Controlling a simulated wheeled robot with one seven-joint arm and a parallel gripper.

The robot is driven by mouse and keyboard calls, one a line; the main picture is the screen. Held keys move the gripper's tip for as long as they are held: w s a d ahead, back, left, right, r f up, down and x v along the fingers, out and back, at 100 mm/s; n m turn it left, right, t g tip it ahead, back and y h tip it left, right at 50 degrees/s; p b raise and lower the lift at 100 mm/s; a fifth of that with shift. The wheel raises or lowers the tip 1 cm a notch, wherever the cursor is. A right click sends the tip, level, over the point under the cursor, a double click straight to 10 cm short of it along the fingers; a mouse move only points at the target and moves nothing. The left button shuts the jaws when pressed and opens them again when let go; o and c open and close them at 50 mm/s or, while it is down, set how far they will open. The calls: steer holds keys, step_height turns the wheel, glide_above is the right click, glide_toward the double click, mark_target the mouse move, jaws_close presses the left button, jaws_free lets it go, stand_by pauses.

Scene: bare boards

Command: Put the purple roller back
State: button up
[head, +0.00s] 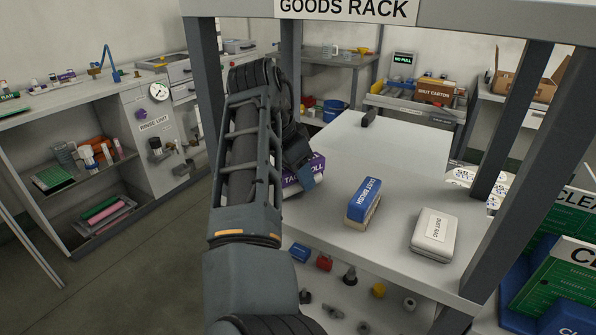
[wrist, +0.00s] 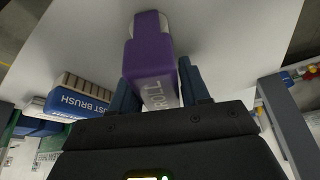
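The purple roller (head: 293,181) is on or just above the rack's grey board, partly hidden by my arm in the head view. In the wrist view it is a purple block (wrist: 150,60) with a pale label side, pointing away from the palm. My gripper (wrist: 158,90) has one dark finger on each side of the roller, with no clear gap on either side. In the head view my gripper (head: 306,172) reaches down over the roller. Whether the roller's underside touches the board is hidden.
A blue dust brush (head: 364,198) and a white dust rag pack (head: 434,233) stand on the board to the right. A dark cylinder (head: 369,118) lies at the far edge. Rack posts (head: 512,125) frame the board. The board's far middle is clear.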

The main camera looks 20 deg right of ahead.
steer(key=o, duration=0.3)
steer(key=shift+o, duration=0.2)
steer(key=shift+a+r, duration=0.15)
steer(key=shift+r, duration=0.4)
steer(key=v, duration=0.4)
steer(key=shift+s+a+r+b, duration=0.1)
steer(key=shift+a+r+b, duration=0.05)
steer(key=shift+a+b, duration=0.2)
steer(key=s+a+b, duration=0.1)
steer(key=s+a, duration=0.1)
steer(key=a, duration=0.9)
steer(key=shift+s, duration=0.4)
